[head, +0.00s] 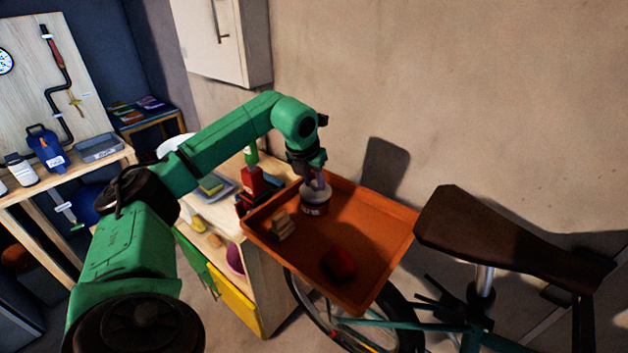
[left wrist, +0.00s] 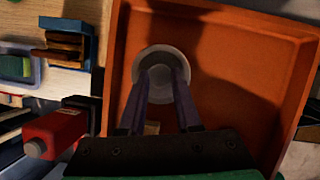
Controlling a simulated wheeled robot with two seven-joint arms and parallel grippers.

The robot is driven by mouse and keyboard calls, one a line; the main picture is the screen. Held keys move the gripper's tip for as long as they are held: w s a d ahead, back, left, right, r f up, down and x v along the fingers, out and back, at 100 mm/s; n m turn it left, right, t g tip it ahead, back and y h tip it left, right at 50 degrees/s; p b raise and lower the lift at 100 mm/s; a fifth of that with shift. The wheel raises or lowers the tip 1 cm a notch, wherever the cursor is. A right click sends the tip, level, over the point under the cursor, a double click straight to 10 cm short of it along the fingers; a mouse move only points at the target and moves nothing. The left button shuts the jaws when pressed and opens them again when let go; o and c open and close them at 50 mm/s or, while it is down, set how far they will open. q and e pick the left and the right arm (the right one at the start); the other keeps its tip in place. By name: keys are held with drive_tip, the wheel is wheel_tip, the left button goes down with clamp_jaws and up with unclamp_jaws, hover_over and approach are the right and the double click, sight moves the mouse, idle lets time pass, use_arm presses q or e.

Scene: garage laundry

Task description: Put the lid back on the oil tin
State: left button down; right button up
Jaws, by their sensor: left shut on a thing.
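My right gripper is not in view.
The orange tray (head: 375,222) has raised walls; a wooden block (head: 281,224) and a dark red round object (head: 339,263) lie in it. A red bottle (head: 252,183) stands beside it on the wooden bench. A brown bike saddle (head: 500,235) is to the right.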

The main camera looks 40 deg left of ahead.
use_arm(q)
drive_tip(key=c, duration=0.5)
unclamp_jaws()
drive_tip(key=shift+o, duration=0.2)
drive_tip(key=o, duration=0.4)
drive_tip(key=shift+r, duration=0.1)
drive_tip(key=shift+r+p, duration=3.05)
drive_tip(key=shift+r, duration=0.4)
clamp_jaws()
